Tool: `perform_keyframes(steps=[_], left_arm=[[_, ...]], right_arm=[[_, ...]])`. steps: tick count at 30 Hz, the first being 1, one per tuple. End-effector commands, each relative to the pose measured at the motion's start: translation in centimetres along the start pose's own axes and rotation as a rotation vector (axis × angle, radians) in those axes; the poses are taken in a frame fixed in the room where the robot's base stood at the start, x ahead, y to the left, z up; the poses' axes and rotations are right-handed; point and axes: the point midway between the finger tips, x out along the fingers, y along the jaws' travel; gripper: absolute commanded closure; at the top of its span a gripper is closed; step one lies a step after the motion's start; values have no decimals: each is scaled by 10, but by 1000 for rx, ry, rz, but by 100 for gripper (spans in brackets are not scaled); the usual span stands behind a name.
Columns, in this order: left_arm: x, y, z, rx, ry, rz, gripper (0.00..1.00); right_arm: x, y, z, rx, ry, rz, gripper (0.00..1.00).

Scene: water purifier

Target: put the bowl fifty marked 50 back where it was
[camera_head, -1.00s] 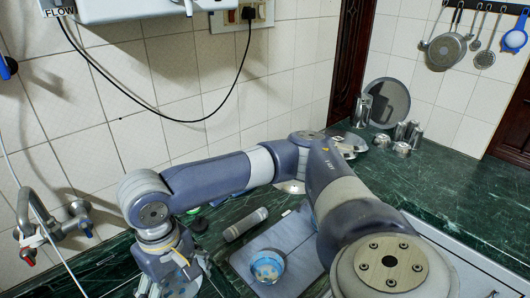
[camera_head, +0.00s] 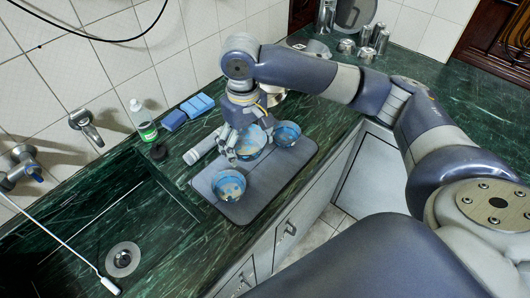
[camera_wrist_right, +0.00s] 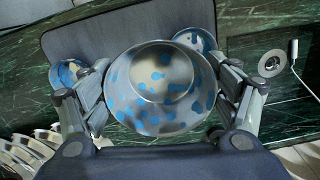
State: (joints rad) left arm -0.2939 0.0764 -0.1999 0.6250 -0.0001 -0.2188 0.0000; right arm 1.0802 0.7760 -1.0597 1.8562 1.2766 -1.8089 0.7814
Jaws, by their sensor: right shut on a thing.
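My right gripper (camera_head: 246,140) is over the far side of a dark mat, shut on a steel bowl with blue spots (camera_head: 253,150). In the right wrist view my gripper's fingers (camera_wrist_right: 162,88) are on both sides of this bowl (camera_wrist_right: 150,120). I cannot tell whether the bowl touches the mat. A second blue-spotted bowl (camera_head: 287,136) stands at the mat's right end. A third (camera_head: 229,186) stands nearer, at its left end. Both also show partly behind the fingers in the wrist view. No number 50 is readable on any bowl. My left gripper is not in view.
The dark mat (camera_head: 262,190) lies on the green counter, with bare room at its near edge. A grey cylinder (camera_head: 203,147), blue sponges (camera_head: 190,110) and a bottle (camera_head: 143,120) are left of it. The sink drain (camera_head: 123,258) is at lower left. Steelware stands at the back.

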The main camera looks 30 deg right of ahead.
Motion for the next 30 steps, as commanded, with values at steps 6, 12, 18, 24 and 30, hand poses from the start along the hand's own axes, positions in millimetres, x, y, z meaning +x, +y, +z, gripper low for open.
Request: perform_keyframes(steps=[6, 12, 18, 24, 30], left_arm=[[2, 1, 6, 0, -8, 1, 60], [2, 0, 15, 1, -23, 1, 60], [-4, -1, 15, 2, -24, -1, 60], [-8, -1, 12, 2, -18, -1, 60], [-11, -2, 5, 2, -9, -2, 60]], right_arm=[[42, 40, -36, -98, -6, -4, 47], [66, 60, -43, -150, -3, -1, 47], [99, 63, -43, -158, -4, 1, 47], [126, 62, -44, -158, 0, 1, 47], [151, 62, -43, -158, -2, 0, 47]])
